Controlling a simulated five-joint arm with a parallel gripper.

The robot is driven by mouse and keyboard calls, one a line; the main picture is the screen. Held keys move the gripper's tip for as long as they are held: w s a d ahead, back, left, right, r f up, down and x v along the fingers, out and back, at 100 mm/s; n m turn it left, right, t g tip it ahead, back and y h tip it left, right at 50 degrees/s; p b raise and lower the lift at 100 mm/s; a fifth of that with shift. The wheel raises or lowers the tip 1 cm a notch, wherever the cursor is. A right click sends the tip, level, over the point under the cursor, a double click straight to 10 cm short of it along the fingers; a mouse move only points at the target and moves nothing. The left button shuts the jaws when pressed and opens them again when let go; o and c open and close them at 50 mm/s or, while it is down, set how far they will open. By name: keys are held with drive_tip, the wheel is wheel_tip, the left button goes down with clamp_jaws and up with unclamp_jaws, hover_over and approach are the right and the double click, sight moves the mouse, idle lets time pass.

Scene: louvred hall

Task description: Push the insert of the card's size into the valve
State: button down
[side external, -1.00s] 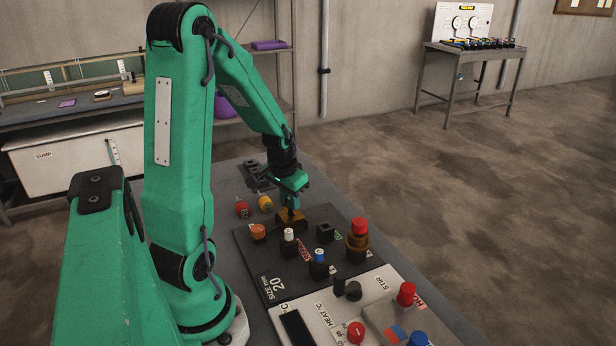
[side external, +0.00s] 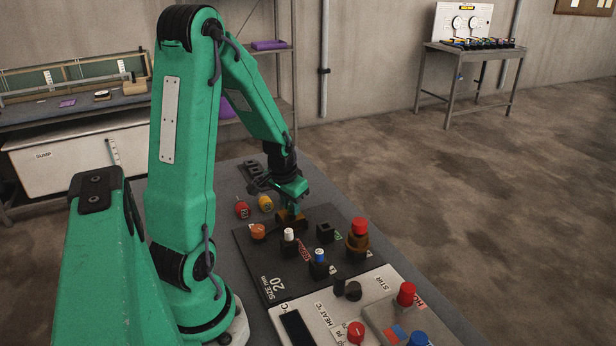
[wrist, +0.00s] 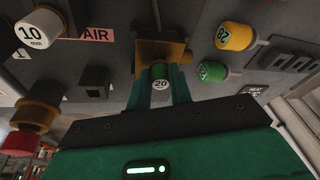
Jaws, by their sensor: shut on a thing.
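The size card (side external: 275,283) on the dark board reads "SIZE mm 20".
A control panel (side external: 380,310) with knobs lies nearer. A black slotted rack (side external: 255,172) stands at the table's far end.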

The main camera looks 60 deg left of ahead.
sight(289, 213)
drive_tip(key=shift+f, duration=0.1)
drive_tip(key=c, duration=1.2)
unclamp_jaws()
drive_tip(key=shift+w+a+v, duration=0.1)
drive_tip(key=shift+v, duration=1.15)
drive_tip(key=shift+w+a+v, duration=0.1)
drive_tip(key=shift+a+v, duration=0.05)
drive_tip(key=shift+v, duration=1.1)
drive_tip(key=shift+v, duration=4)
